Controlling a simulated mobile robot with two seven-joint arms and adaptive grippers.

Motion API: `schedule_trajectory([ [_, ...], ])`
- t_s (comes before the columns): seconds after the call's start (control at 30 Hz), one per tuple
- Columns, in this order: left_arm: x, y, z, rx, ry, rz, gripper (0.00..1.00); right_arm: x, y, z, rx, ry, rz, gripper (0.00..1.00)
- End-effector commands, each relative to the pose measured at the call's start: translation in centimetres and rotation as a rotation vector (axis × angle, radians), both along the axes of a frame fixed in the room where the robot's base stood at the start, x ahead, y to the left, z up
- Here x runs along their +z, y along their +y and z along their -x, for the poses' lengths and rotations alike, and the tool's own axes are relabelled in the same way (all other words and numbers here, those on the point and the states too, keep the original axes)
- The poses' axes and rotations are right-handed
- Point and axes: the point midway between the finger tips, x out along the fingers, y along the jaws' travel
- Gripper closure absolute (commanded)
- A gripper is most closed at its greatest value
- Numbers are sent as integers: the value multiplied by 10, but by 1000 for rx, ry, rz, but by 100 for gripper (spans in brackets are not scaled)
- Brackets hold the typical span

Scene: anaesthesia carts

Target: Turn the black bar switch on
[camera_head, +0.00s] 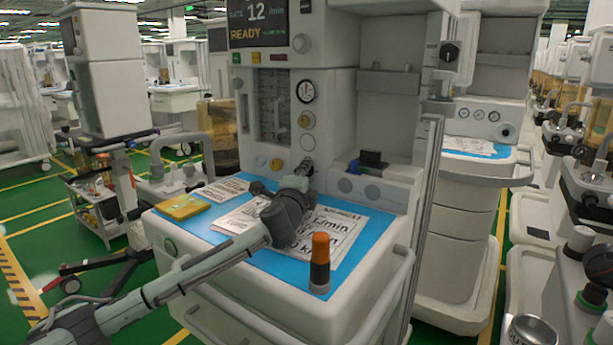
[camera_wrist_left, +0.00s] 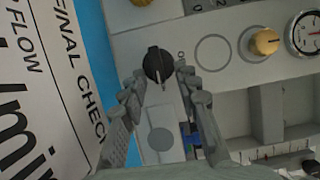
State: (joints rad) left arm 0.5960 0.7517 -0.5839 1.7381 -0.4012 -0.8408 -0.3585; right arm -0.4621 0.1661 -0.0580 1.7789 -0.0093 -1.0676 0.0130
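The black bar switch (camera_wrist_left: 157,63) is a round black knob with a raised bar and a pale pointer line, on the light grey front panel. A small "O" mark shows to its right in the left wrist view. My left gripper (camera_wrist_left: 162,80) is open, one fingertip on each side just below the switch; I cannot tell whether they touch it. My right gripper is not in view.
An orange-and-black cylinder (camera_head: 320,262) stands upright on the blue worktop (camera_head: 375,238). Printed sheets (camera_head: 335,228) and a yellow pad (camera_head: 183,207) lie there too. A yellow knob (camera_wrist_left: 265,41) and a gauge (camera_wrist_left: 305,34) sit right of the switch. A vertical rail (camera_head: 428,190) bounds the cart's right side.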

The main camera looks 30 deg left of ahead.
Motion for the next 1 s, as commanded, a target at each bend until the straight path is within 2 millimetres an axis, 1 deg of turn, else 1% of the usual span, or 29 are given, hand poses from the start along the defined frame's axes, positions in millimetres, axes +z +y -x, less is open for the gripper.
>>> schedule_trajectory([
  [0.13, -1, -2, 4, -2, 1, 0, 69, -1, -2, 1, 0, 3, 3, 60],
  [0.23, -1, -5, 16, -3, 1, 0, 69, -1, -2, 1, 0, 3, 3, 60],
  [0.37, -2, -12, 41, -4, 2, 0, 69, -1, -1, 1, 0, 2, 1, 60],
  [0.5, -2, -19, 71, -4, 3, 0, 69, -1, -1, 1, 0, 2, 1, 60],
  [0.6, -1, -24, 90, -2, 1, -1, 69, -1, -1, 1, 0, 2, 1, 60],
  [0.7, -2, -28, 103, -2, 2, 1, 69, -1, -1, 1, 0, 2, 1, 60],
  [0.83, -1, -29, 114, 0, 1, 0, 69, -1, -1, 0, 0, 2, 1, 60],
  [1.0, -1, -30, 116, 1, 0, 0, 69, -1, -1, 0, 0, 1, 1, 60],
])
